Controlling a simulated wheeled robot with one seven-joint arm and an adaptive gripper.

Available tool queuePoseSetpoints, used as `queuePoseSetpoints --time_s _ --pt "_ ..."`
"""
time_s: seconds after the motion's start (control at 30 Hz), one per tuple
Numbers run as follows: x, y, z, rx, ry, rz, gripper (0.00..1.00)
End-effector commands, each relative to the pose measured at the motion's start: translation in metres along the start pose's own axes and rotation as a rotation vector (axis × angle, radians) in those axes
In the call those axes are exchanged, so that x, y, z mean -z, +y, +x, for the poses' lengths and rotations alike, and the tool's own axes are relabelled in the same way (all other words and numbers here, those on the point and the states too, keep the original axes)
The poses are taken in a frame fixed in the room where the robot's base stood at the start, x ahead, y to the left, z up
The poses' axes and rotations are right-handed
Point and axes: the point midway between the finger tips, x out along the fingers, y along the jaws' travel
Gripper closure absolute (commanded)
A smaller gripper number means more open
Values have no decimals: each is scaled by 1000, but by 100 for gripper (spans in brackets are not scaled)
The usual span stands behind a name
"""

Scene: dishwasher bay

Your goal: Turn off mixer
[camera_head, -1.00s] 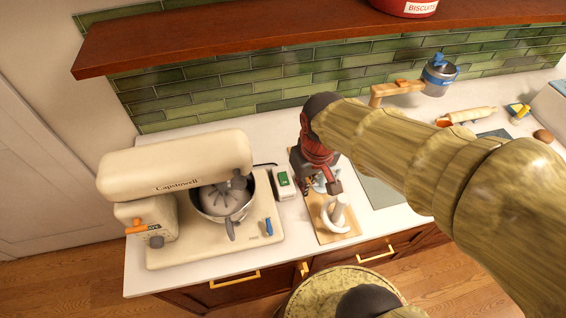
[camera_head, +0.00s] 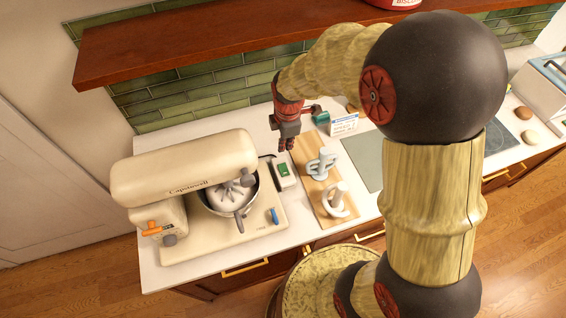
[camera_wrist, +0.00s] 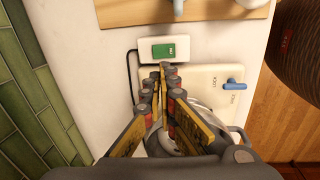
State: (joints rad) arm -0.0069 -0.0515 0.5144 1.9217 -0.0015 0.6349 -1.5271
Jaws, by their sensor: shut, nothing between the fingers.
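The cream stand mixer (camera_head: 185,178) stands on the left of the counter, its head lowered over a steel bowl (camera_head: 243,205). An orange lever (camera_head: 152,229) and a grey knob (camera_head: 169,239) are on its side. A blue lever (camera_head: 274,215) is on its base and also shows in the wrist view (camera_wrist: 235,84). A white switch box (camera_head: 287,183) with a green rocker (camera_head: 283,170) lies beside the mixer, with a black cord. The wrist view shows its green rocker (camera_wrist: 164,48) just past my fingertips. My gripper (camera_head: 286,146) is shut and empty, apart from the box.
White mixer attachments (camera_head: 322,165) stand on a wooden board (camera_head: 310,190) right of the switch box. A white card (camera_head: 344,125) stands behind the board. A wooden shelf (camera_head: 210,43) overhangs the green tiled wall.

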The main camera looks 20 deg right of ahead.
Motion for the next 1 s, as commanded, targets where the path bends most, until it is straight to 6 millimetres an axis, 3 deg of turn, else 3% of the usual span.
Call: queuePoseSetpoints --time_s 0.57,1.0 --pt "0 -1 8 2 0 -36 100" --pt "0 -2 87 4 0 -36 100"
